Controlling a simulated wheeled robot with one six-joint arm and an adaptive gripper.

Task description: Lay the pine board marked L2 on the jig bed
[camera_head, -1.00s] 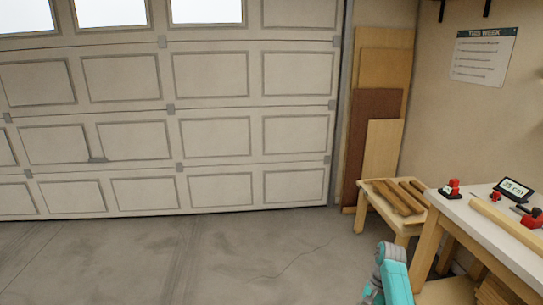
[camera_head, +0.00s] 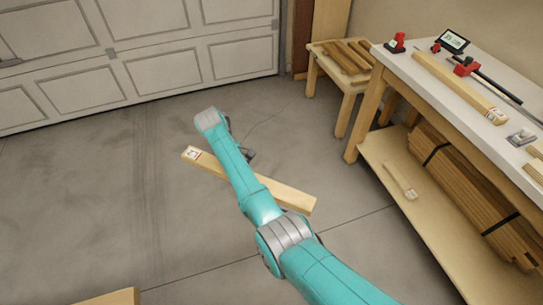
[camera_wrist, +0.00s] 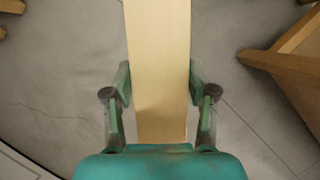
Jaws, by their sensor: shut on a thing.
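A pale pine board (camera_head: 280,192) is held level above the floor, with a small label near its left end; the marking is too small to read. My gripper (camera_wrist: 160,88) is shut on this board, one finger on each long edge, in the wrist view. In the head view my arm hides the board's middle and most of the gripper. Another labelled pine board (camera_head: 450,82) lies on the workbench top (camera_head: 425,88), near red clamp-like pieces (camera_head: 467,66). I cannot tell for sure which part of the bench is the jig bed.
A small table (camera_head: 318,50) with several brown boards stands behind the workbench. The bench's lower shelf (camera_head: 395,205) holds strapped timber (camera_head: 475,195) and a small labelled piece (camera_head: 400,181).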

